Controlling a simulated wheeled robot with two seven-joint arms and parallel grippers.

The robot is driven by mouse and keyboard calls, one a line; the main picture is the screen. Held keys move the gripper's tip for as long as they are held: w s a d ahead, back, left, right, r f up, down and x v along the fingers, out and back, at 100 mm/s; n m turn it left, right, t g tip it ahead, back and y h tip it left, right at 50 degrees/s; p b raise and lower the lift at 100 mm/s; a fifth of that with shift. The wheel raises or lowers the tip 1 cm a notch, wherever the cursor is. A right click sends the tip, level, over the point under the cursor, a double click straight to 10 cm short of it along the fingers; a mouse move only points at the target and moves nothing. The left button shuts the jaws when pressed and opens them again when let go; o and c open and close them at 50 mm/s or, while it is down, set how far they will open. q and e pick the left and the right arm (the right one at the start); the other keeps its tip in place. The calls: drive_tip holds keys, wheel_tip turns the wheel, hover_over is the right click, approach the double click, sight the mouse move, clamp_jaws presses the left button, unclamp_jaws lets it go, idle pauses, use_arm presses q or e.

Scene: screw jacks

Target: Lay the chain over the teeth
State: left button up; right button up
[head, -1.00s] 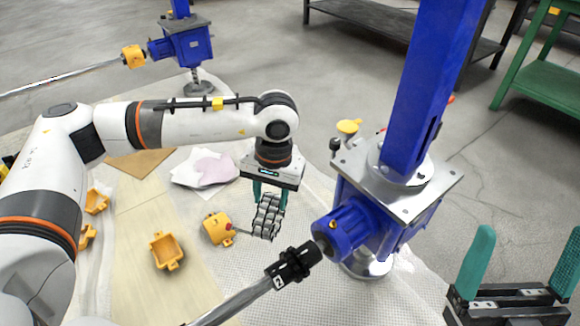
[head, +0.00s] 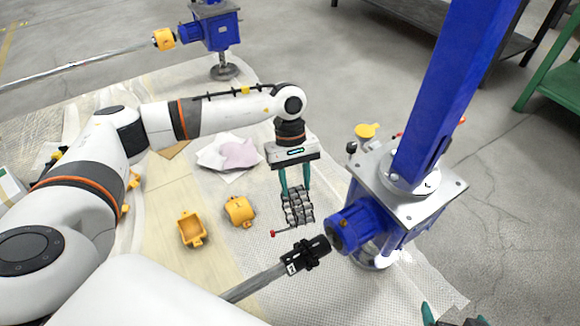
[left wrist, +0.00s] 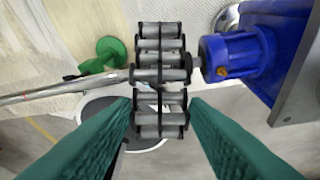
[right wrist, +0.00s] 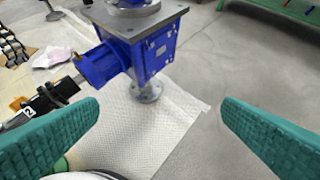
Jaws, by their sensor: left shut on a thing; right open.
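The chain (head: 297,207), a wide band of dark metal links, hangs from my left gripper (head: 294,189), which is shut on its upper end. It hangs above the mat, behind the black toothed coupling (head: 304,256) at the end of the grey shaft (head: 252,285). In the left wrist view the chain (left wrist: 160,45) lies across my line of sight to the coupling and hides most of it. A red-tipped pin (head: 273,233) shows beside its lower end. My right gripper (head: 455,318) is open and empty at the bottom edge, between its fingers only floor and mat (right wrist: 150,130).
A blue screw jack (head: 405,190) with a tall column stands right of the chain, its input stub facing the coupling. Two yellow covers (head: 191,229) (head: 240,211) and a pink cloth (head: 238,153) lie to the left. Another blue jack (head: 210,27) stands behind.

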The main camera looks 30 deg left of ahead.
use_arm(q)
drive_tip(key=shift+a+r+n+h+p, duration=0.4)
drive_tip(key=shift+a+n+h+p, duration=0.3)
drive_tip(key=shift+n+p, duration=0.4)
use_arm(e)
drive_tip(key=s+d+f+g+h, duration=0.1)
drive_tip(key=s+d+f+g, duration=0.1)
drive_tip(key=s+g, duration=0.3)
drive_tip(key=s, duration=0.3)
drive_tip(key=shift+s+d+f+g, duration=0.2)
drive_tip(key=shift+s+d+g, duration=0.1)
drive_tip(key=shift+s+d, duration=0.1)
use_arm(q)
drive_tip(key=shift+f, duration=0.1)
